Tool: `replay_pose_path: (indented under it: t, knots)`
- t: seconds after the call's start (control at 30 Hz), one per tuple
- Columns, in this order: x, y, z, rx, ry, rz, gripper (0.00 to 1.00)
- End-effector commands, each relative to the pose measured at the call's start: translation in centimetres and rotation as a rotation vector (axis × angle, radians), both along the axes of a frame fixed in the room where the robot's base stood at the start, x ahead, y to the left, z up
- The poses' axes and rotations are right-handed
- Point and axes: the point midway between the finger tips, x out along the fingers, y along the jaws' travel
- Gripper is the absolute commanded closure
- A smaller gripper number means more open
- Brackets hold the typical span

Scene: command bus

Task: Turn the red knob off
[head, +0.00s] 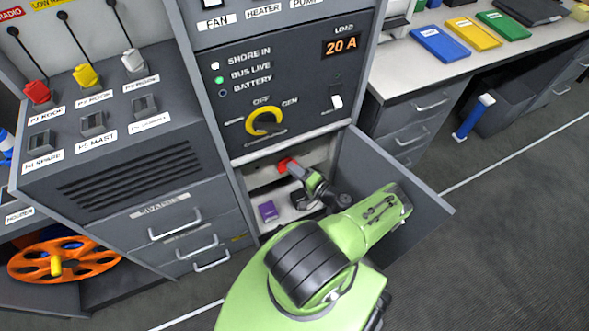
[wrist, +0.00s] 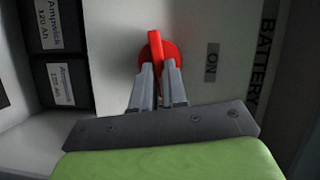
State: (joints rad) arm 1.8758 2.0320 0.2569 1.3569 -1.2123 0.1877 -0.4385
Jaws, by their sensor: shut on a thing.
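The red knob (wrist: 173,52) sits on a pale panel inside an open low compartment. In the wrist view its raised red bar stands nearly upright in the picture, tilted slightly to the left at its top. My gripper (wrist: 160,70) is shut on this bar, one finger on each side. An "ON" label is to the right of the knob, with "BATTERY" lettering farther right. In the head view the red knob (head: 285,163) shows only partly, behind my gripper (head: 296,171).
The open compartment door (head: 385,185) stands close to the right of my arm. Above is a panel with a yellow-ringed selector (head: 264,122). Open floor lies to the right.

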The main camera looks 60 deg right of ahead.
Motion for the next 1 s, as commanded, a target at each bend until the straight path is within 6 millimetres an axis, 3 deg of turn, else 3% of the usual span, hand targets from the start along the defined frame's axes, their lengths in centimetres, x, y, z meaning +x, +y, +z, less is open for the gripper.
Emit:
replay_pose_path:
  t: [0.67, 0.7, 0.83, 1.0]
  knots:
    - [-0.06, -0.02, -0.20, 0.055, -0.029, -0.002, 1.00]
    - [-0.06, -0.02, -0.20, 0.054, -0.029, -0.001, 0.84]
    - [-0.05, -0.02, -0.18, 0.054, -0.030, -0.001, 0.64]
    - [-0.03, -0.03, -0.13, 0.054, -0.031, -0.001, 0.62]
